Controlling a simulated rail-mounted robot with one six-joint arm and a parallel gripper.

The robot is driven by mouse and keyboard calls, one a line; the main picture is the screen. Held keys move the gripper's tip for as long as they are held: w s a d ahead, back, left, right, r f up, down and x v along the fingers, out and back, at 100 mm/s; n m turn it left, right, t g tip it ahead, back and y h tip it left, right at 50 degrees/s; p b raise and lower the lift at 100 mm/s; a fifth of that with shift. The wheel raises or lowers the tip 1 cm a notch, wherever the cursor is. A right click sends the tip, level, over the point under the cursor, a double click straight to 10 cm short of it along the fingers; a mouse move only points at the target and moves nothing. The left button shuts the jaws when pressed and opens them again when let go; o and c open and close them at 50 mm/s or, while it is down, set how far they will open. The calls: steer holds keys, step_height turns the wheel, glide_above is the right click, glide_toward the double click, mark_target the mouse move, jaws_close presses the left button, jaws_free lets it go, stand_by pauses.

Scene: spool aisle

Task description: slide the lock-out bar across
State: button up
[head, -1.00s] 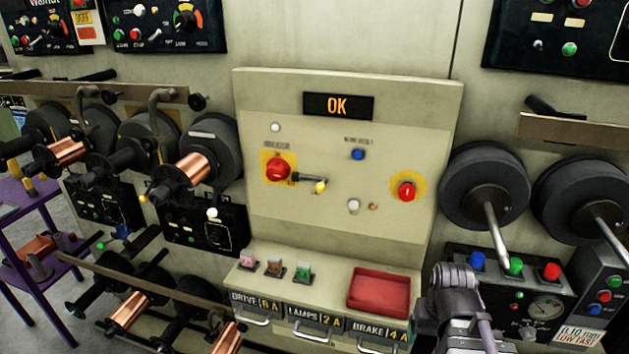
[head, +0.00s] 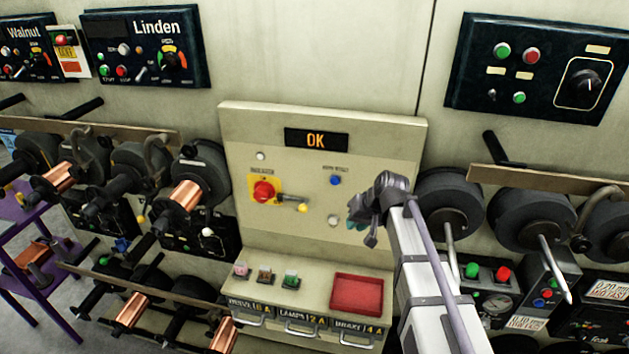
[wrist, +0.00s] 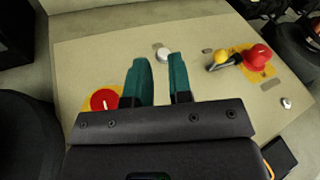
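The lock-out bar, a short dark bar (head: 287,199) with a yellow knob (head: 302,208) at its end, lies beside a red rotary knob (head: 263,192) on a yellow plate, on the beige panel. In the wrist view, the yellow knob (wrist: 221,56) and red knob (wrist: 259,56) are at the upper right. My gripper (head: 355,223) is in front of the panel's right part, right of the bar and apart from it. Its teal fingers (wrist: 160,78) are parted with nothing between them, so it is open.
A round white button (head: 333,221) is close to the gripper; a blue button (head: 335,180) is above. A red mushroom button (wrist: 103,99) shows in the wrist view, hidden behind my arm in the head view. A red tray (head: 357,294) and small coloured switches are on the ledge below.

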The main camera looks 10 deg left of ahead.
steer(key=shift+t+y, duration=0.8)
steer(key=w+a, duration=0.1)
steer(key=w, duration=0.1)
steer(key=w+a+r, duration=0.1)
steer(key=w, duration=0.1)
steer(key=w+r, duration=0.1)
steer(key=w, duration=0.1)
steer(key=shift+a+r+b, duration=0.1)
steer(key=shift+a+b, duration=0.25)
steer(key=shift+a, duration=0.05)
steer(key=c, duration=0.3)
steer(key=shift+w+a+r, duration=0.15)
steer(key=shift+w+r, duration=0.05)
steer(key=shift+w, duration=0.05)
jaws_close()
steer(key=shift+s+n, duration=0.1)
steer(key=shift+n, duration=0.2)
steer(key=w+a+f+b, duration=0.3)
steer(key=a+f+b, duration=0.4)
steer(key=a, duration=0.2)
steer(key=shift+w, duration=0.15)
steer(key=shift+r, duration=0.1)
